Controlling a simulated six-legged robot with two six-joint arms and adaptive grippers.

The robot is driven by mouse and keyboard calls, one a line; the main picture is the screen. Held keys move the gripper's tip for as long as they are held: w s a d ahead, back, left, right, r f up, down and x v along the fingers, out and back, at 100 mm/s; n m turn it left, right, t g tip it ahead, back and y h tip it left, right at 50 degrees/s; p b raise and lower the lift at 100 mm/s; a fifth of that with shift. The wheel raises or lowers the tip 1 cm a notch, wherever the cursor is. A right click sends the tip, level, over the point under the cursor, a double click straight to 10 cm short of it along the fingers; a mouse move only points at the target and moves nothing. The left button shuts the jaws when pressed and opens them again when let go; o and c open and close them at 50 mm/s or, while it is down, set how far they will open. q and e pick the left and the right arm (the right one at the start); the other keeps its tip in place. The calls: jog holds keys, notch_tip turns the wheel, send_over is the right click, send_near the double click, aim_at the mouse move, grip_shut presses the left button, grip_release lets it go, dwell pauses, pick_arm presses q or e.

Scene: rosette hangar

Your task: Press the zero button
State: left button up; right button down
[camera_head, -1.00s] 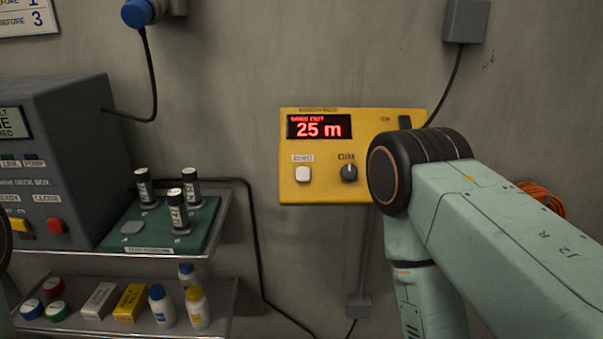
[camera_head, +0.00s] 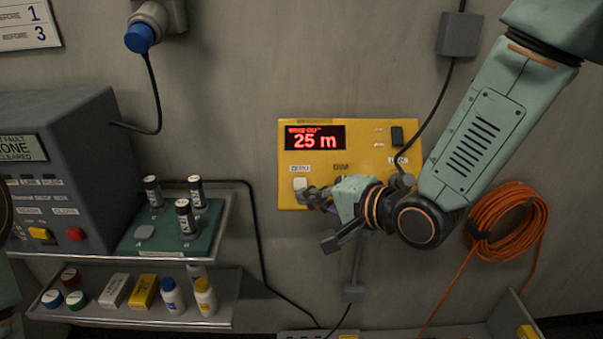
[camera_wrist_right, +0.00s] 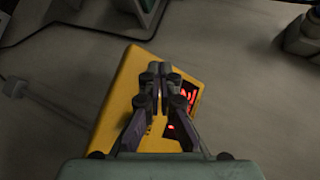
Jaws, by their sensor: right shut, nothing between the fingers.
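The yellow box (camera_head: 360,155) is on the wall, its red display (camera_head: 315,138) reading 25 m. Its white button (camera_head: 300,184), under a small label that seems to read ZERO, is at its lower left. My right gripper (camera_head: 312,198) is shut and empty, its fingertips at the button's lower right edge. I cannot tell whether they touch it. The gripper hides the knob. In the right wrist view the closed fingers (camera_wrist_right: 160,72) are in front of the yellow box (camera_wrist_right: 122,90) and hide the button. My left gripper is not in view.
A shelf on the left holds a grey console (camera_head: 75,150) and a green tray (camera_head: 150,232) with dark cylinders. An orange cable coil (camera_head: 507,222) hangs at right. Black cables run along the wall.

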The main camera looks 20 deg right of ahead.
aim_at(305, 183)
notch_tip(305, 183, up, 4)
jog(key=shift+m+t+y, duration=0.3)
jog(key=shift+t, duration=0.1)
jog(key=w+f+b, duration=0.1)
jog(key=w, duration=0.1)
jog(key=w+f+b, duration=0.1)
jog(key=w+f, duration=0.1)
jog(key=w+d+f+b, duration=0.1)
jog(key=w+f+b, duration=0.1)
jog(key=shift+w+f, duration=0.35)
jog(key=shift+w, duration=0.1)
jog(key=shift+w+d, duration=0.1)
dwell(0.3)
jog(key=shift+f, duration=0.1)
dwell(0.8)
jog(key=shift+w+f, duration=0.2)
jog(key=shift+w, duration=0.05)
